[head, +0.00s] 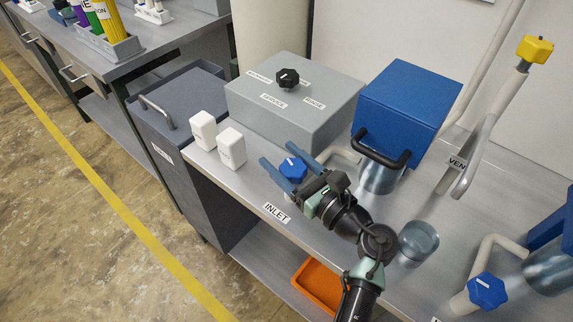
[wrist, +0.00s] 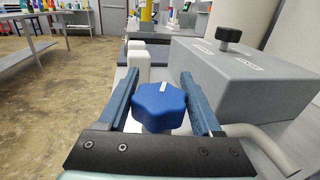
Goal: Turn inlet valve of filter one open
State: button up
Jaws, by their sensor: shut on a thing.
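The blue lobed knob of the inlet valve (head: 294,169) sits by the bench's front edge, behind the INLET label (head: 276,213). In the wrist view the knob (wrist: 160,106) lies between the two blue fingers, with a white pointer mark near the top of its face. My gripper (head: 277,153) is shut on the knob, one finger on each side. A pale pipe (head: 342,156) runs from the valve side toward the blue filter housing (head: 408,100), which has a black handle and a clear bowl below.
A grey box (head: 290,108) with a black selector knob stands behind the valve. Two white bottles (head: 231,148) stand left of it. A clear cup (head: 418,242) stands near my arm. Another blue knob (head: 487,290) is at lower right. A yellow-topped vent valve (head: 535,49) rises at right.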

jog(key=shift+s+a+n+g+y+b, duration=0.1)
jog(key=shift+s+n+g+y+b, duration=0.05)
jog(key=shift+n+g+y+b, duration=0.6)
jog(key=o, duration=1.4)
jog(key=shift+c, duration=0.2)
jog(key=shift+r, duration=0.1)
notch_tip(320, 180, up, 10)
jog(key=shift+p, duration=0.4)
